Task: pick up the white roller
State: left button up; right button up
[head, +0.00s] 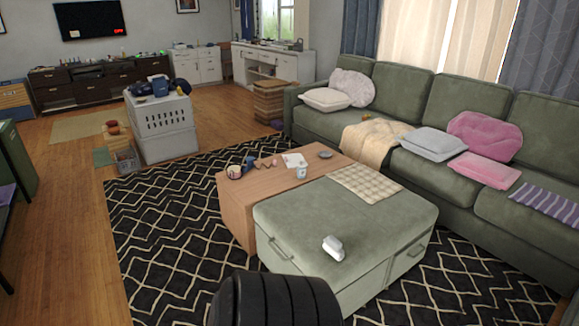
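A small white object (333,247), which looks like the white roller, lies on top of the green ottoman (345,220), near its front edge. It shows a rounded white body with a greyish part at its lower side. Nothing is touching it from above. Neither of my grippers shows in the head view.
A wooden table (230,188) adjoins the ottoman's far left side, with a cup (301,172), a small dish (325,154) and other small items. A green sectional (450,175) with pillows runs along the right. The patterned rug (170,225) is clear on the left.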

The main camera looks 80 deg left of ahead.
aim_at(331, 244)
jog(key=u, duration=2.25)
